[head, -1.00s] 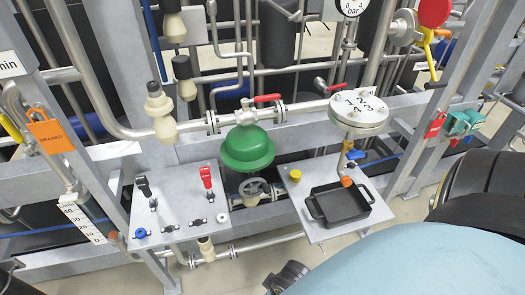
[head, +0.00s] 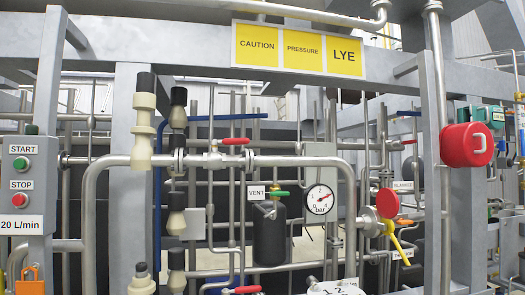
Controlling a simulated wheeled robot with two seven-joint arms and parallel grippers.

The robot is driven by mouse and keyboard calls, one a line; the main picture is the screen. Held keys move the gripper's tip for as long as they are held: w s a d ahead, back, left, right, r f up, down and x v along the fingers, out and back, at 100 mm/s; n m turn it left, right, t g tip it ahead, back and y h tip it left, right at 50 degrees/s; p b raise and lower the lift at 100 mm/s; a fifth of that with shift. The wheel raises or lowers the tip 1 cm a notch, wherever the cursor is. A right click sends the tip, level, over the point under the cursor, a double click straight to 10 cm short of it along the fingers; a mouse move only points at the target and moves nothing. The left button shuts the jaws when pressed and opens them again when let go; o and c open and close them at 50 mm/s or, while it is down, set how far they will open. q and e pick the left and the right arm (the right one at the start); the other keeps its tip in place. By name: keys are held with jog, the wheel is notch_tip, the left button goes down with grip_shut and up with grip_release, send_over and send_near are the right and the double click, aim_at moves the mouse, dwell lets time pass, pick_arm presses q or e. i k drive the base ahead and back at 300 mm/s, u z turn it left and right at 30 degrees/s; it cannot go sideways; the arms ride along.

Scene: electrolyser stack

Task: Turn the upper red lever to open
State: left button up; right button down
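The upper red lever (head: 236,141) sits on a small valve on the upper horizontal steel pipe (head: 275,161). It lies roughly level, along the pipe, its handle pointing right. A lower red lever (head: 243,289) shows at the bottom edge of the view, partly cut off.
A dark VENT vessel (head: 270,234) with a green handle (head: 290,195) and a pressure gauge (head: 319,199) stand below the pipe. A START/STOP box (head: 21,185) is at left. A red round cover (head: 466,145) and yellow lever (head: 396,238) are at right. A yellow caution sign (head: 256,46) hangs overhead.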

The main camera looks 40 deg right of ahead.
aim_at(229, 141)
jog(key=z, duration=0.1)
jog(key=k, duration=0.5)
jog(key=u, duration=0.95)
jog(key=i, duration=1.05)
jog(key=z, duration=0.9)
jog(key=i, duration=0.85)
jog(key=z, duration=0.95)
